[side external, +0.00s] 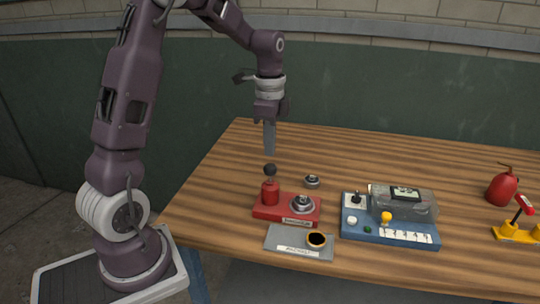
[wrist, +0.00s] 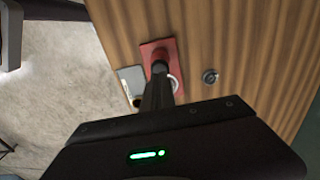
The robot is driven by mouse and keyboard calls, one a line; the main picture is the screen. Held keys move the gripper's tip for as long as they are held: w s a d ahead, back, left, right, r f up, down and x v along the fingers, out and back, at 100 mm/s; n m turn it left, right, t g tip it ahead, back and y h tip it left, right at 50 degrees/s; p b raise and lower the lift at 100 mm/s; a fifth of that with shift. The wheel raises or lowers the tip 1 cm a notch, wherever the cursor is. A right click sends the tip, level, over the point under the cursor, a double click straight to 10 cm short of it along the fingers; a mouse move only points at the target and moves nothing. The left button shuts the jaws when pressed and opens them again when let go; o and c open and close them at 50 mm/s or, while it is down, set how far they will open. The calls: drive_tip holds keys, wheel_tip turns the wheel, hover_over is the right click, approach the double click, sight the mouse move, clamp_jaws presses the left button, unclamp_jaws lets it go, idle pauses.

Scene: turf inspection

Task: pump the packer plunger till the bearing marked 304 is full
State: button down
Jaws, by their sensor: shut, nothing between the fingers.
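The packer (side external: 262,212) is a red base with a red cylinder (side external: 270,192) at its left. The plunger's black round knob (side external: 270,170) stands raised on top; it also shows in the wrist view (wrist: 159,66). A metal bearing (side external: 302,204) sits on the packer's right side. A second bearing (side external: 312,181) lies loose on the table behind; it also shows in the wrist view (wrist: 210,76). I cannot read 304 on either. My gripper (side external: 269,152) is shut and empty, pointing down a little above the knob. In the wrist view the fingers partly hide the packer.
A grey plate (side external: 285,240) with a dark-filled round cup (side external: 316,240) lies in front of the packer. A blue console (side external: 385,236) with a clear cover stands to the right. A red extinguisher-shaped object (side external: 501,188) and a yellow stand (side external: 515,235) are at far right. The table's back is clear.

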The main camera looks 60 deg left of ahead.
sight(269, 166)
drive_tip(key=shift+f, duration=1.65)
drive_tip(key=shift+f, duration=1.1)
wheel_tip(269, 166, up, 14)
drive_tip(key=shift+r, duration=0.15)
